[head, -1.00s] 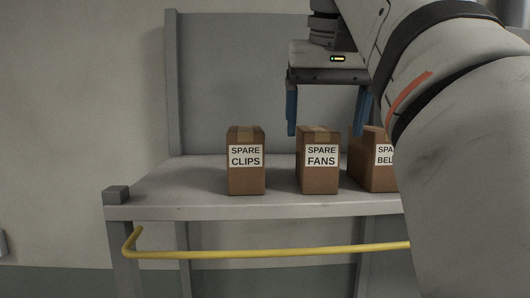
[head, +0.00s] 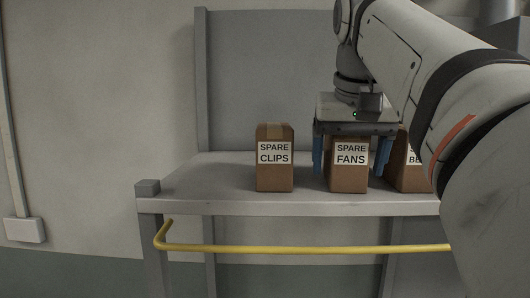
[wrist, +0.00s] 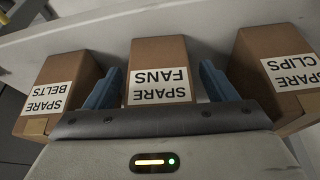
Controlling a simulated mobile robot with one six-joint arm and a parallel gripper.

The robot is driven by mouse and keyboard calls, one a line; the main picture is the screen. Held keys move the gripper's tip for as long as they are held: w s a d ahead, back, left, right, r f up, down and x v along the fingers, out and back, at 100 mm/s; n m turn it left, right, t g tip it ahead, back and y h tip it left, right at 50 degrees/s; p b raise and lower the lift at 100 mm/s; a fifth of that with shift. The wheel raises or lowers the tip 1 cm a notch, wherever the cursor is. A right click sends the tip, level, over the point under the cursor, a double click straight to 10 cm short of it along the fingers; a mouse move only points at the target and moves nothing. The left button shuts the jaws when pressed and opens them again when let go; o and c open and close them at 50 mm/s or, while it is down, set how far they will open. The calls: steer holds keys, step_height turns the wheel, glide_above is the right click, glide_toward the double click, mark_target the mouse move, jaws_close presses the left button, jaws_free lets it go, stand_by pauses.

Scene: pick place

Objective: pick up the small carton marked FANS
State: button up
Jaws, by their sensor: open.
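The small brown carton marked SPARE FANS (head: 350,178) stands upright on the grey shelf between two similar cartons. It also shows in the wrist view (wrist: 158,62), its label upside down there. My gripper (head: 350,158) is open, with its blue fingers pointing down, one on each side of the FANS carton. In the wrist view my gripper (wrist: 158,88) has a finger to the left and a finger to the right of this carton. Whether either finger touches it I cannot tell. The carton's top is hidden behind the gripper body in the head view.
The SPARE CLIPS carton (head: 274,175) stands to the left on the shelf (head: 225,190). The SPARE BELTS carton (wrist: 52,85) stands on the other side, partly hidden by my arm in the head view. A yellow rail (head: 300,249) runs along the shelf's front.

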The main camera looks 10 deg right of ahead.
steer(key=c, duration=1.1)
steer(key=shift+c, duration=0.5)
steer(key=shift+r, duration=0.15)
